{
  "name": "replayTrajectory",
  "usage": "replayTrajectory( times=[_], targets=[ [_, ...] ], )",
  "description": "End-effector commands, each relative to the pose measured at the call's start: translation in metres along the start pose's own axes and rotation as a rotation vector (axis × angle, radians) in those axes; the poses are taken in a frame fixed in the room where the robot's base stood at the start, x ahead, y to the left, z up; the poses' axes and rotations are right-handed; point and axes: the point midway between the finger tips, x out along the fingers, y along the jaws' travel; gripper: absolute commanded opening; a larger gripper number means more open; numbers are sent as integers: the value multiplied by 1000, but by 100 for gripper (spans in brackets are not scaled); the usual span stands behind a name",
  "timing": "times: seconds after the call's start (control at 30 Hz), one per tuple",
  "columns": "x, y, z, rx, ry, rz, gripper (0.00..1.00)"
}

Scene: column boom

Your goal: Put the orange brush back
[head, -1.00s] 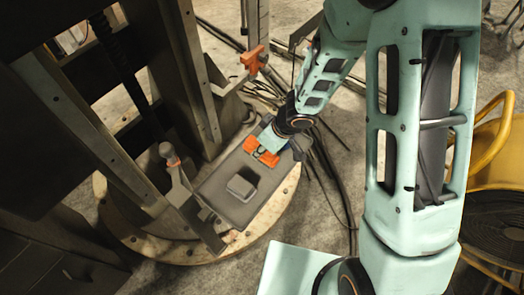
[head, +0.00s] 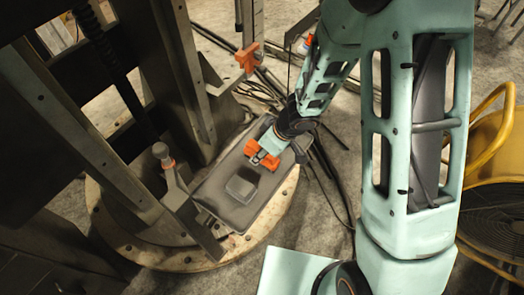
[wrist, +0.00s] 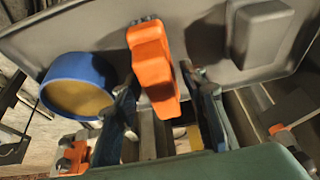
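The orange brush (head: 254,149) lies on the grey tray (head: 213,182), partly covered by my gripper in the head view. In the wrist view the orange brush (wrist: 150,62) stands out between the two dark fingers of my gripper (wrist: 165,92). Those fingers are apart, with a gap visible on each side of the brush. My gripper (head: 262,152) is low over the tray's far right part in the head view. Whether a finger touches the brush is not clear.
A grey box (head: 241,187) is on the tray, left of my gripper. A blue ring-shaped thing with a tan inside (wrist: 78,85) is beside the brush in the wrist view. An orange clamp (head: 248,57) sits on a post behind. Dark metal columns crowd the left.

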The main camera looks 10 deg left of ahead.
Motion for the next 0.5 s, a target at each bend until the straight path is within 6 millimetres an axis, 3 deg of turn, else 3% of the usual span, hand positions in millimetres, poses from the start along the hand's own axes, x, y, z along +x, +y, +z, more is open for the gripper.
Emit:
replayTrajectory(
  times=[0.33,0.5],
  targets=[
    [-2,0,-1,0,0,0,45],
    [-19,1,-2,1,1,1,45]
  ],
)
